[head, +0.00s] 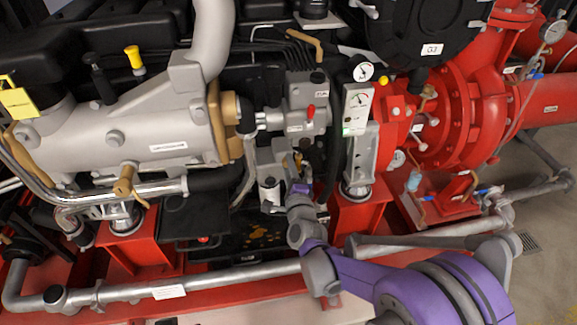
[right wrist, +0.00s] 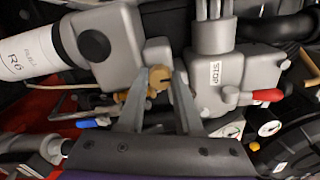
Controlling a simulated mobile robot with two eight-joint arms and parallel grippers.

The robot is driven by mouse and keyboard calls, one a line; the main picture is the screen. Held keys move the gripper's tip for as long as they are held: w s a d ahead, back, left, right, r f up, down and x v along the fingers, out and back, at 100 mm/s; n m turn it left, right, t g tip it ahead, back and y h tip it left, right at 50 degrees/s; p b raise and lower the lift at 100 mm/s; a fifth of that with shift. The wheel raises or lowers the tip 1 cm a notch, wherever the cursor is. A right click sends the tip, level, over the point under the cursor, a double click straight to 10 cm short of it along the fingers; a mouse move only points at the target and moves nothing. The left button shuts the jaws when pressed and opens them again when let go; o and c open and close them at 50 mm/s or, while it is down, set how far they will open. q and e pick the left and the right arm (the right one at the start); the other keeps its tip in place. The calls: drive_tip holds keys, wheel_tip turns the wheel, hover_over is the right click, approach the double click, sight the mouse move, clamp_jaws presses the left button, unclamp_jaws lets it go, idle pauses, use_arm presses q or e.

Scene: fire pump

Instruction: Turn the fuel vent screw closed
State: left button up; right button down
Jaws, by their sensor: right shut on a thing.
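The fuel vent screw (right wrist: 159,78) is a small brass-coloured slotted screw on the grey filter housing in the right wrist view. My right gripper (right wrist: 161,88) has its two grey fingers on either side of the screw head and is shut on it. In the head view my purple right arm comes in from the lower right, and its gripper (head: 295,172) reaches into the middle of the engine beside the grey filter parts. The screw itself is too small to make out there. My left gripper is in neither view.
A red lever (right wrist: 267,95) sits on the grey block marked STOP, right of the fingers. A white filter canister (right wrist: 38,48) is at the left. Silver pipe (head: 215,279) and red frame run in front of the engine. The red pump (head: 460,105) stands right.

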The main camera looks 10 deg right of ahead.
idle(0.4)
drive_tip(key=c, duration=0.6)
unclamp_jaws()
drive_tip(key=shift+s, duration=0.1)
drive_tip(key=s, duration=1)
drive_tip(key=shift+s, duration=0.35)
drive_tip(key=shift+a, duration=0.1)
